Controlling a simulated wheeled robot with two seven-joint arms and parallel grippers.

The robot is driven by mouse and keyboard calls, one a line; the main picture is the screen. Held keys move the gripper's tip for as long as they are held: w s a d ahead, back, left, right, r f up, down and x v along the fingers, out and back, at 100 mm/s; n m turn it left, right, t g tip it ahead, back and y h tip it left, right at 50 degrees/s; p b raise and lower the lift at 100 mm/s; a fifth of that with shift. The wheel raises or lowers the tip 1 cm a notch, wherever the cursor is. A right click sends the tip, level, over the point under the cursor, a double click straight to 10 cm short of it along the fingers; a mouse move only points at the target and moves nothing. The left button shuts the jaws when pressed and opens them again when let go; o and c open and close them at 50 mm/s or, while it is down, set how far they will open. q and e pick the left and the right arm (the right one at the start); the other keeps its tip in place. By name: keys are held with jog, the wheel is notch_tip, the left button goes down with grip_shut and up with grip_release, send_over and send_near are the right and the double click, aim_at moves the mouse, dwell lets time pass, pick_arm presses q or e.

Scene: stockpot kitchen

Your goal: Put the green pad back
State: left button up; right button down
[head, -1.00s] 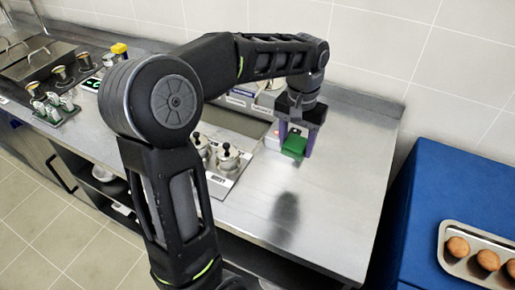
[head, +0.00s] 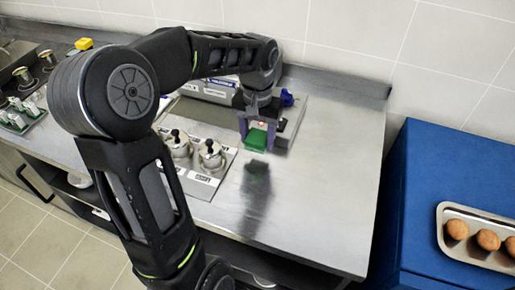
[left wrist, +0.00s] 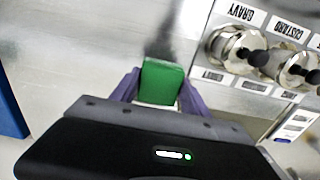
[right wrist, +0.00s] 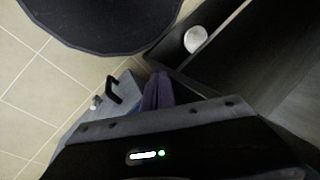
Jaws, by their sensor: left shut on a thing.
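The green pad (head: 256,140) is held between the purple fingers of my left gripper (head: 257,131), above the steel counter (head: 320,165). A dark reflection or shadow lies on the counter in front of it. In the left wrist view the green pad (left wrist: 161,80) sits between both fingers, with a pale edge on its near side. My right gripper (right wrist: 158,92) shows only in the right wrist view, low beside dark shelving; its purple fingers are together with nothing between them.
Lidded pots (head: 211,157) stand in a labelled panel left of my left gripper. A grey unit (head: 291,118) is behind it, with a purple-blue item (head: 287,97). The counter's right part is clear. A tray (head: 450,240) of brown buns lies on a blue surface (head: 425,165).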

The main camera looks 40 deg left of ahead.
aim_at(258, 157)
pick_arm(q)
jog(key=shift+f, duration=0.45)
jog(key=shift+f, duration=1.85)
jog(key=shift+f, duration=0.1)
jog(key=shift+f, duration=0.15)
jog(key=o, duration=1.3)
jog(key=shift+r, duration=0.2)
notch_tip(258, 157, up, 12)
jog(key=shift+r, duration=0.1)
